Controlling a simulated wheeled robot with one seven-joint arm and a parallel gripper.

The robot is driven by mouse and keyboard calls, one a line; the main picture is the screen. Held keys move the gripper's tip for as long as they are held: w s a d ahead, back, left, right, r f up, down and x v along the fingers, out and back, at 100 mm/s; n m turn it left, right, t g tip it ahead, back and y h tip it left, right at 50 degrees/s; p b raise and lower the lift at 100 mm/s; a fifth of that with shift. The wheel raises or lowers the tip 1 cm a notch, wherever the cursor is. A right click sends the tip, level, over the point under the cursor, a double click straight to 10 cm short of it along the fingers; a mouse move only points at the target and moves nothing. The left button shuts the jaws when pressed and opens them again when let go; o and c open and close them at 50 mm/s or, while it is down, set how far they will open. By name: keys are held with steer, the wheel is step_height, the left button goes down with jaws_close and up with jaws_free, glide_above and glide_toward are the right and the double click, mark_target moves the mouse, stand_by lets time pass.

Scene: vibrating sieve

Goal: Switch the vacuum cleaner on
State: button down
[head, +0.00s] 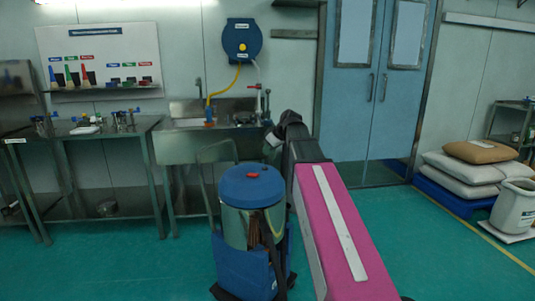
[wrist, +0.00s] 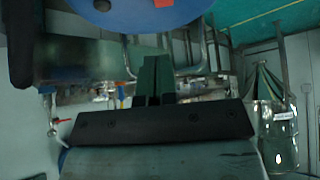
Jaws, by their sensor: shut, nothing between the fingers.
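The vacuum cleaner (head: 250,228) stands on the floor in the middle of the head view. It has a blue round lid (head: 240,192), a shiny metal drum and a blue base. A small red part (head: 253,174) sits on top of the lid. In the wrist view the blue lid (wrist: 125,14) shows at the top edge, cut off, with an orange-red part (wrist: 163,3) on it. My gripper (wrist: 155,68) is shut and empty, its fingers apart from the lid in that picture. In the head view my arm reaches past the right side of the cleaner, and the fingertips cannot be made out.
A steel sink (head: 205,145) and a steel table (head: 85,130) stand along the back wall. A blue hose reel (head: 242,42) hangs above the sink. Blue double doors (head: 372,110) are behind my arm. Stacked sacks (head: 465,170) lie at the right. The green floor left of the cleaner is clear.

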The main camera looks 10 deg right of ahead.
glide_above(261, 178)
steer(key=f, duration=0.4)
steer(key=a+f, duration=0.1)
steer(key=f, duration=0.1)
steer(key=shift+w+f, duration=0.2)
steer(key=shift+s+d+f, duration=0.1)
steer(key=shift+d+f, duration=0.05)
steer(key=shift+f, duration=0.4)
steer(key=shift+s+d+f, duration=0.1)
steer(key=shift+d+f, duration=0.05)
steer(key=shift+f, duration=1.05)
steer(key=shift+s+d+f+t+y, duration=0.3)
steer(key=shift+f+t+y, duration=0.1)
steer(key=shift+f, duration=0.2)
steer(key=shift+w+a, duration=0.1)
steer(key=shift+r, duration=0.2)
